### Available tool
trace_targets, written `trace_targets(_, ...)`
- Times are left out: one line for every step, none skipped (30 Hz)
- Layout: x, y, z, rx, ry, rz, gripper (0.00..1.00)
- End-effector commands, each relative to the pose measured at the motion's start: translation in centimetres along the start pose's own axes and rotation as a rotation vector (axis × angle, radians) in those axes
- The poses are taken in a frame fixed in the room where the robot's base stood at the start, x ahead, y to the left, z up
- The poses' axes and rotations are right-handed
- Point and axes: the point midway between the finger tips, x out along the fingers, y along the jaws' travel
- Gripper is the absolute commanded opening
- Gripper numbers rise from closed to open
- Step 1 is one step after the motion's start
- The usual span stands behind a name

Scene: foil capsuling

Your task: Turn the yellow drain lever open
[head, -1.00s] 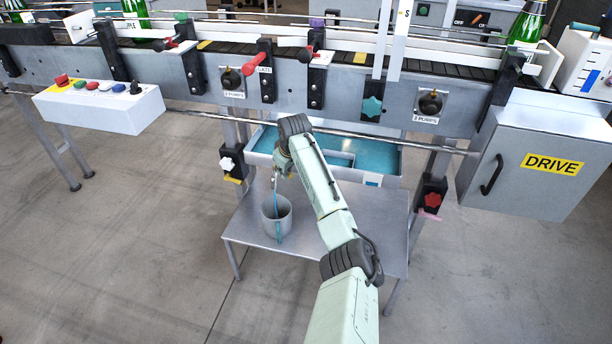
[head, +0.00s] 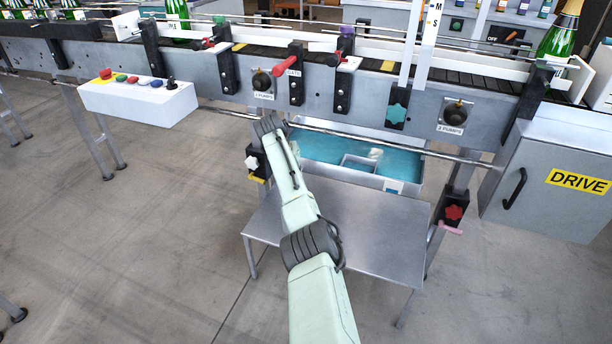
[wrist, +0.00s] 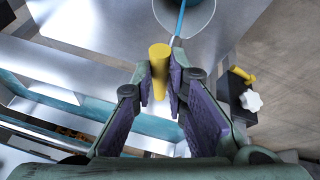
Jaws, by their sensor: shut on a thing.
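The yellow drain lever (wrist: 158,62) shows in the wrist view as a short rounded bar between the tips of my gripper (wrist: 160,85). The purple-lined fingers are closed in on it from both sides. In the head view my own arm hides the gripper and the lever. The grey drip tray (head: 405,187) with blue liquid sits under the conveyor. A grey bucket (wrist: 205,12) with a thin blue line running into it shows at the top of the wrist view; it is hidden in the head view.
A white star knob (wrist: 251,100) with another yellow handle (wrist: 242,74) is right of my gripper in the wrist view. A low metal table (head: 375,240) stands under the tray. The DRIVE cabinet (head: 550,185) and a red knob (head: 454,212) are to the right.

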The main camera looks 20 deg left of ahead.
Motion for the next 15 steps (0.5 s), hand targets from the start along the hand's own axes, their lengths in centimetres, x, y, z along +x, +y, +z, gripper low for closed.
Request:
trace_targets(0.01, -0.25, -0.03, 0.02, -0.003, 0.009, 0.0)
trace_targets(0.03, -0.29, -0.01, 0.033, -0.007, 0.014, 0.0)
trace_targets(-0.01, -0.31, -0.05, 0.048, -0.009, 0.02, 0.0)
trace_targets(-0.04, -0.33, -0.09, 0.059, -0.011, 0.024, 0.0)
trace_targets(-0.05, -0.35, -0.09, 0.067, -0.013, 0.028, 0.0)
trace_targets(-0.07, -0.41, -0.1, 0.077, -0.015, 0.032, 0.0)
trace_targets(-0.07, -0.43, -0.1, 0.085, -0.017, 0.035, 0.0)
trace_targets(-0.06, -0.44, -0.09, 0.091, -0.019, 0.037, 0.0)
trace_targets(-0.08, -0.43, -0.12, 0.098, -0.02, 0.04, 0.0)
trace_targets(-0.1, -0.43, -0.14, 0.102, -0.02, 0.041, 0.0)
trace_targets(-0.13, -0.43, -0.17, 0.105, -0.021, 0.043, 0.0)
trace_targets(-0.14, -0.43, -0.19, 0.109, -0.021, 0.044, 0.0)
trace_targets(-0.14, -0.42, -0.19, 0.111, -0.021, 0.045, 0.0)
trace_targets(-0.15, -0.42, -0.2, 0.113, -0.022, 0.046, 0.0)
trace_targets(-0.15, -0.42, -0.2, 0.114, -0.022, 0.047, 0.0)
